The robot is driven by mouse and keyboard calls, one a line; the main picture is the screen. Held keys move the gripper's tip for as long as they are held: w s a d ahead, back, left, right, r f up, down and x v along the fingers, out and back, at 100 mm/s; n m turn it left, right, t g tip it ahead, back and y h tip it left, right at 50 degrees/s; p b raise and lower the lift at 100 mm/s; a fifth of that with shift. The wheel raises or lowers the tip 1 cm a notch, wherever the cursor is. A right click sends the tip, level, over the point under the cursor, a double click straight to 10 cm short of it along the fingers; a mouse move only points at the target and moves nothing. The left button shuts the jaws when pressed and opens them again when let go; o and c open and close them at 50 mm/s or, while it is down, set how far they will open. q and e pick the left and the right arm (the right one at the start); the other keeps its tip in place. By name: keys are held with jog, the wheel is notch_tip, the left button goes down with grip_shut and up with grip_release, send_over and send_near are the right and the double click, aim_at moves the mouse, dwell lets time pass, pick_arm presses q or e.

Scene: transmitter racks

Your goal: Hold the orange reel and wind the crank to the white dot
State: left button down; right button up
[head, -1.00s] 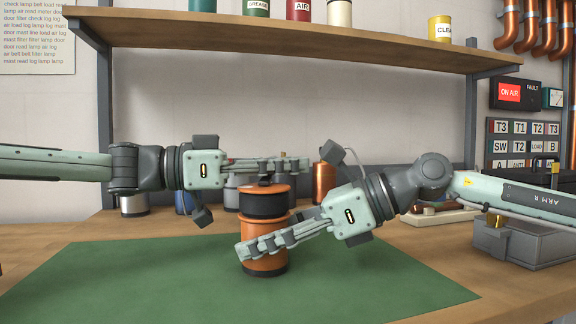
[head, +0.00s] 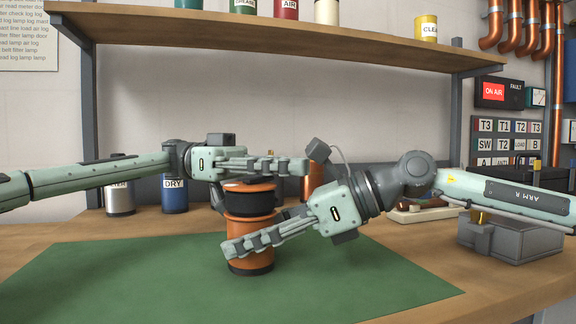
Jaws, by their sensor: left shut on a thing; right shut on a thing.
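The orange reel (head: 245,222) stands upright on the green mat (head: 130,270), with a black band around its upper part and a dark base. My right gripper (head: 230,246) is shut on the reel's lower body, its fingers slanting across the front. My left gripper (head: 301,168) is just above the reel's top, its fingers pointing right. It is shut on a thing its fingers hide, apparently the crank. The crank's handle and the white dot cannot be made out.
A metal can (head: 119,199) and a blue can (head: 175,194) stand behind the mat at left. A copper-coloured can (head: 311,186) is behind the reel. A grey box (head: 515,241) is at right. A shelf (head: 270,38) spans above the arms. The mat's front is clear.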

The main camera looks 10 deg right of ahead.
pick_arm(q)
jog(key=shift+s+r+m+g+y, duration=0.1)
jog(key=shift+s+m+g+y, duration=0.15)
jog(key=shift+m+g+y, duration=0.2)
jog(key=c, duration=1.5)
grip_release()
jog(key=shift+c, duration=0.2)
jog(key=v, duration=0.6)
jog(key=shift+w, duration=0.1)
jog(key=shift+w+a, duration=0.35)
jog(key=shift+a, duration=0.2)
jog(key=shift+o, duration=0.5)
